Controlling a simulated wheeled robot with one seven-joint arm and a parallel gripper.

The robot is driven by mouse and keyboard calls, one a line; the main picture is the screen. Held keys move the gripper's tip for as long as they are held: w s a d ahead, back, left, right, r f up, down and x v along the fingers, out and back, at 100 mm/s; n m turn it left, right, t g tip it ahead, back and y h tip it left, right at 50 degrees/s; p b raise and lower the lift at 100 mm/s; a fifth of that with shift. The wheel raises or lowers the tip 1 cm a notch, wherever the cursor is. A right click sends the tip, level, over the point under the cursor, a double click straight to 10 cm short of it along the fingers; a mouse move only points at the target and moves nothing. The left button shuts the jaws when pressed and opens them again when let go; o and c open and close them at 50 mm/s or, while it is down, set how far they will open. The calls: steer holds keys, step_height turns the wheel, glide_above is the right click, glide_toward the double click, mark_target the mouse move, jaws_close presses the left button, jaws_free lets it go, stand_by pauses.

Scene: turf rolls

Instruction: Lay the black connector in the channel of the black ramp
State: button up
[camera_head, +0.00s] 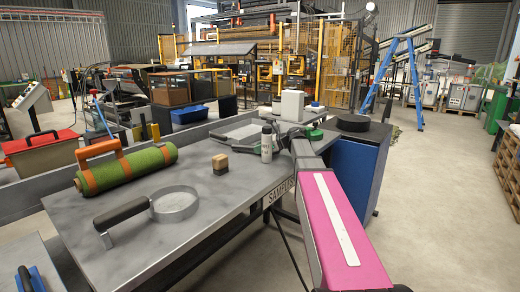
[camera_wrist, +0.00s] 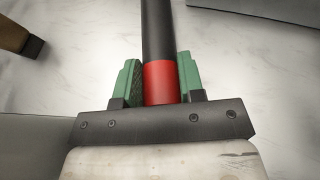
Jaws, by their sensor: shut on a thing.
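A black rod with a red end (camera_wrist: 160,45) lies between the green fingers of my gripper (camera_wrist: 160,82) in the wrist view. The red end is nearest the palm, and the black part runs up out of the frame. I cannot tell for sure that this rod is the black connector. In the head view my arm reaches to the far end of the grey table, and the fingertips are too small to make out. A low dark thing (camera_head: 235,149) shows there beside a small white bottle. I cannot clearly pick out the black ramp or its channel.
A black disc (camera_head: 353,123) rests on the blue cabinet (camera_head: 357,178).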

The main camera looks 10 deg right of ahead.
steer(key=shift+f, duration=0.1)
steer(key=o, duration=1.1)
steer(key=shift+c, duration=0.2)
